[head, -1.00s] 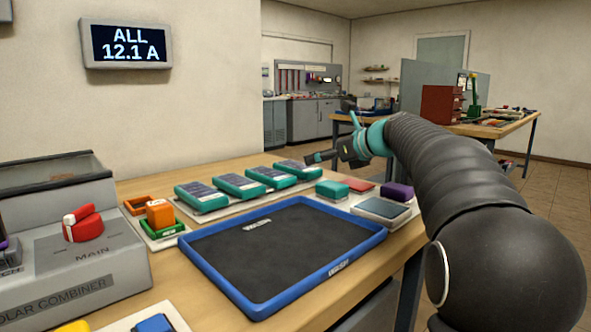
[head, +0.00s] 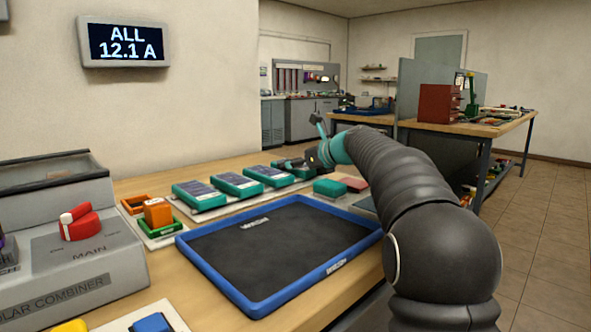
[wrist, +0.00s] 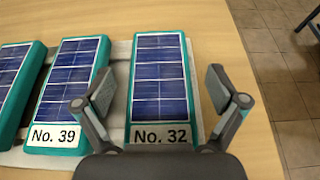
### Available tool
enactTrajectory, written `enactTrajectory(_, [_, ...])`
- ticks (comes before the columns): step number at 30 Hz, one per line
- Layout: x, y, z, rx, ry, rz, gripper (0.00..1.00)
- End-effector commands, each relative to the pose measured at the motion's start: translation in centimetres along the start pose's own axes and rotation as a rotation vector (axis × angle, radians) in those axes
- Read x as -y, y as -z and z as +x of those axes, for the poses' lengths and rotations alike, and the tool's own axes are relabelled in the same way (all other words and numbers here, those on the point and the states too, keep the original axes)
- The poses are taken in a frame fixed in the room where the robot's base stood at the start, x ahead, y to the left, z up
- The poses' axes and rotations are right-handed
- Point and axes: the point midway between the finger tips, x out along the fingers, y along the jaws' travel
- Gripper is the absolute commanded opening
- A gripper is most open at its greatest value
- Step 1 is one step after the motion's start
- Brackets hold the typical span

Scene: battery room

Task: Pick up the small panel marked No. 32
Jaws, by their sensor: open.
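The small panel marked No. 32 (wrist: 159,82) is a blue solar panel in a teal frame with a white label. It lies in the middle of the wrist view, and in the head view it is the farthest of the row (head: 293,169), partly hidden by my gripper. My gripper (wrist: 160,83) is open, with one finger on each side of the panel. The fingers look apart from it, and I cannot tell how high they are above it. The panel marked No. 39 (wrist: 70,84) lies just left of it, near the left finger.
Another teal panel (wrist: 12,80) lies farther left on the same pale board. A blue-rimmed tray (head: 262,297) lies in front of the row. Teal and red blocks (head: 329,188) stand to the right. Bare wooden table (wrist: 232,50) lies right of the panel.

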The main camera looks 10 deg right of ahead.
Motion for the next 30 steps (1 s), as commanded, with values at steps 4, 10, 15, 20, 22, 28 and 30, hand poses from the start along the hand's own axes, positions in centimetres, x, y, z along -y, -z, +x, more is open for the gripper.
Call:
enactTrajectory(4, [0.0,0.0,-0.1,0.000,0.000,0.000,0.91])
enactTrajectory(10, [0.0,0.0,-0.1,0.000,0.000,-0.001,0.41])
enactTrajectory(15, [0.0,-0.1,-0.1,0.001,0.000,-0.001,0.25])
enactTrajectory(20, [0.0,-0.1,-0.1,0.001,0.000,-0.001,0.25])
enactTrajectory(22, [0.0,-0.3,-0.2,0.001,0.000,-0.001,0.25])
enactTrajectory(28, [0.0,-1.9,-0.9,0.001,0.001,-0.003,0.25])
enactTrajectory(30, [0.0,-3.1,-1.4,0.003,0.001,-0.004,0.25])
